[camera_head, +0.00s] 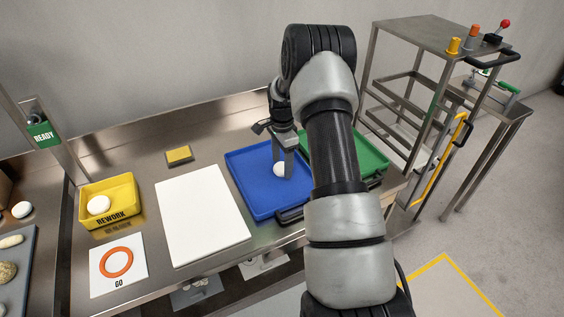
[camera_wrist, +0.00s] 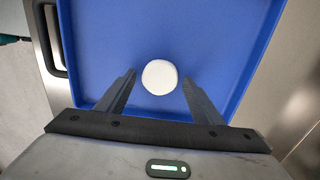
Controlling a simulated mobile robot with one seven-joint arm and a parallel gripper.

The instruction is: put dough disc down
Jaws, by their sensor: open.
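A white dough disc (camera_wrist: 160,77) lies on the blue tray (camera_wrist: 105,25), seen from above in the wrist view. In the head view the disc (camera_head: 280,169) shows on the blue tray (camera_head: 250,160), partly hidden by a finger. My gripper (camera_wrist: 158,80) is open, with one finger on each side of the disc and a visible gap to each. In the head view my gripper (camera_head: 284,165) is low over the tray, and my arm hides part of the tray's right side.
A green tray (camera_head: 371,160) is right of the blue one. A metal rack (camera_head: 400,90) stands at the back right.

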